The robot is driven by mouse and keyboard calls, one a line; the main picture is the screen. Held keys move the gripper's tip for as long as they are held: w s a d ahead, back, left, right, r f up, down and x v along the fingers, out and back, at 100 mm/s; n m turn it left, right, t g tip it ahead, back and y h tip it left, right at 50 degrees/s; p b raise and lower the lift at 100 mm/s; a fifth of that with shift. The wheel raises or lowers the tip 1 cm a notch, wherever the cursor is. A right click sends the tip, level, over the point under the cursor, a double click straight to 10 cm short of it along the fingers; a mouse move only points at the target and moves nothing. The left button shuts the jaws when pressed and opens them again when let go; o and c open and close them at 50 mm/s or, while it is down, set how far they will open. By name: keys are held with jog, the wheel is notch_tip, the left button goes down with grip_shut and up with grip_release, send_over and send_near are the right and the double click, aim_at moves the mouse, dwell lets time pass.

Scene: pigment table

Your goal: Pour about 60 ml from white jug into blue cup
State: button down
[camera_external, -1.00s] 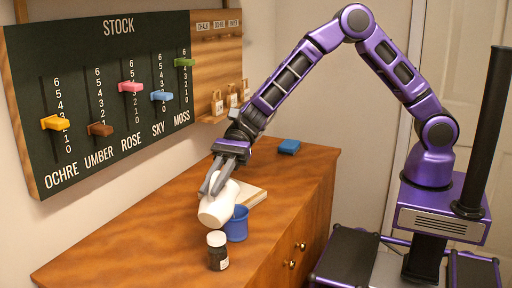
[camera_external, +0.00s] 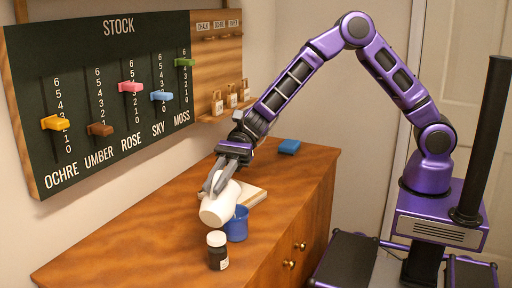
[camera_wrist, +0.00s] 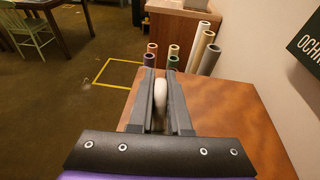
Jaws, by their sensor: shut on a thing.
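The white jug (camera_external: 219,205) is tilted in the external view, its lower end leaning beside and partly in front of the blue cup. My gripper (camera_external: 220,182) is shut on the jug and holds it above the wooden cabinet top (camera_external: 130,245). The blue cup (camera_external: 238,228) stands upright on the cabinet top, just right of the jug. No stream of liquid is visible, and the cup's inside is mostly hidden. In the wrist view, my gripper (camera_wrist: 161,98) has the white jug (camera_wrist: 161,95) between its fingers.
A dark jar with a white lid (camera_external: 217,252) stands close in front of the cup. A pale board (camera_external: 252,195) lies behind the jug, and a blue block (camera_external: 289,146) lies farther back. The cabinet top's front left is clear. The stock board (camera_external: 110,100) hangs on the wall.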

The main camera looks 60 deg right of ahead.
aim_at(210, 206)
jog(key=shift+d+f+y+b, duration=0.1)
jog(key=shift+d+y+b, duration=0.2)
jog(key=shift+d+b, duration=0.15)
jog(key=shift+a+r+p, duration=0.2)
jog(key=shift+r+p, duration=0.1)
jog(key=shift+p, duration=0.05)
jog(key=a+h+p, duration=0.1)
jog(key=p, duration=0.1)
jog(key=a+r+h+p, duration=0.1)
jog(key=p, duration=0.2)
jog(key=shift+s+a+r, duration=0.1)
jog(key=shift+a+r, duration=0.05)
jog(key=shift+r, duration=0.1)
jog(key=shift+a+f+h+b, duration=0.35)
jog(key=shift+f+h+b, duration=0.2)
jog(key=shift+h, duration=0.05)
jog(key=shift+a+h, duration=0.15)
jog(key=shift+h, duration=0.25)
jog(key=shift+f, duration=0.15)
jog(key=shift+a+h, duration=0.2)
jog(key=shift+h, duration=0.4)
jog(key=shift+a+t+h, duration=0.3)
jog(key=shift+a+h, duration=0.05)
jog(key=shift+h, duration=0.55)
